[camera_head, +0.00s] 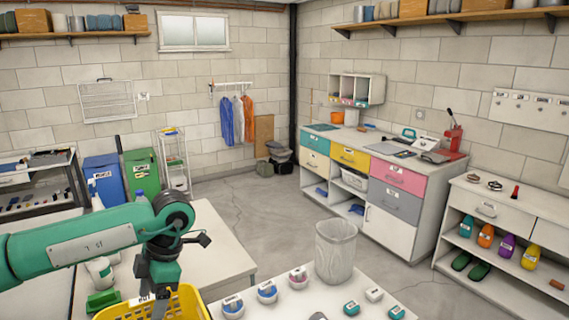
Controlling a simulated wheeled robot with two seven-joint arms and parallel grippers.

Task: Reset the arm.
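My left arm, green with dark joints, comes in from the left and bends down at the wrist. My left gripper (165,302) points down at the yellow basket (196,303) at the bottom edge of the view. Its fingertips are low in the frame, partly cut off, and I cannot tell whether they are open or shut, or whether they touch anything. My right gripper is not in view.
A white table holds a clear bin (335,250) and several small round and boxy items to the right of the basket. A drawer cabinet (395,190) stands farther back; the grey floor (260,210) between is open.

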